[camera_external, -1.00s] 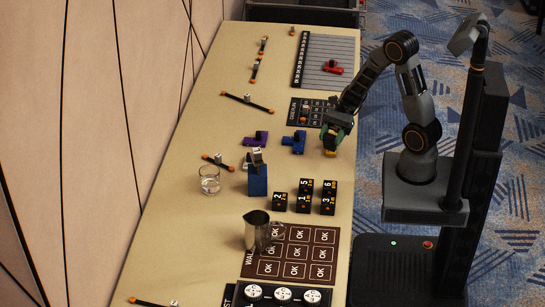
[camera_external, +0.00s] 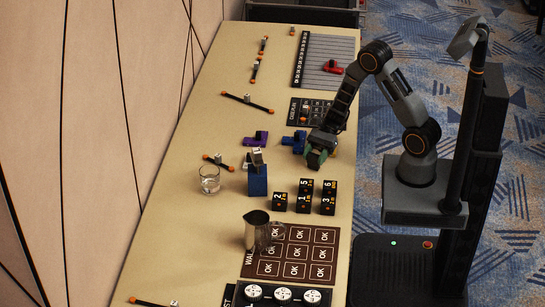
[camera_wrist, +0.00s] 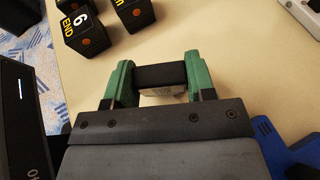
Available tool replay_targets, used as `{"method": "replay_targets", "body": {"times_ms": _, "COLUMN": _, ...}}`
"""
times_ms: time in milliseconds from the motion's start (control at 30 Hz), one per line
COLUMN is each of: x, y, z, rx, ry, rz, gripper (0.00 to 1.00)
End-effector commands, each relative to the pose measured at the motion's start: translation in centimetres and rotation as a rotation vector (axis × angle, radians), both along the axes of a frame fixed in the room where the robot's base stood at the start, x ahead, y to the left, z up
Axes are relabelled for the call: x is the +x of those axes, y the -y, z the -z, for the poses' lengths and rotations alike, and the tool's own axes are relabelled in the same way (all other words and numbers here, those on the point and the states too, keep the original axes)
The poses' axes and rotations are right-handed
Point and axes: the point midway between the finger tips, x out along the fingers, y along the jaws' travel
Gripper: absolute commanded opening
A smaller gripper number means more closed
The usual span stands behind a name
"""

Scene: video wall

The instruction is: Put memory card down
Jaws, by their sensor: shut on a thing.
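My gripper (camera_external: 317,158) is low over the table, behind the numbered black blocks in the outside view. In the wrist view its green fingers (camera_wrist: 160,82) are shut on a dark piece, apparently the memory card (camera_wrist: 162,74), with a pale patch on its near side. The fingers hide its ends. In the outside view my gripper largely covers the piece, and I cannot tell whether it touches the table.
Several numbered black blocks (camera_external: 304,203) stand near my gripper; one reads "6 END" in the wrist view (camera_wrist: 85,30). A blue piece (camera_external: 293,141) lies close to its left. A metal jug (camera_external: 256,232) and a glass (camera_external: 209,180) stand further off.

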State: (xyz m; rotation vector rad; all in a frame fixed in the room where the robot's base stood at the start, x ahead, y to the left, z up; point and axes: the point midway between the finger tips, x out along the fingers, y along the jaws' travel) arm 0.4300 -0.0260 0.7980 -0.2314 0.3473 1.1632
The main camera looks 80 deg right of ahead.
Motion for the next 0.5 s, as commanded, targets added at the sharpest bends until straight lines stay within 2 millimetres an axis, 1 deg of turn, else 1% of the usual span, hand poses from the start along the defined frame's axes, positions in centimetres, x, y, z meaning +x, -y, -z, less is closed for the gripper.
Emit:
{"method": "replay_targets", "body": {"times_ms": 167, "x": 0.01, "y": 0.02, "z": -0.03, "rx": 0.0, "ry": 0.0, "rz": 0.001, "gripper": 0.28}}
{"method": "replay_targets", "body": {"times_ms": 300, "x": 0.0, "y": 0.02, "z": 0.37, "rx": 0.0, "ry": 0.0, "rz": 0.001, "gripper": 0.28}}
{"method": "replay_targets", "body": {"times_ms": 333, "x": 0.01, "y": 0.02, "z": 0.29, "rx": 0.0, "ry": 0.0, "rz": 0.001, "gripper": 0.52}}
{"method": "replay_targets", "body": {"times_ms": 500, "x": 0.01, "y": 0.01, "z": 0.22, "rx": 0.0, "ry": 0.0, "rz": 0.001, "gripper": 0.68}}
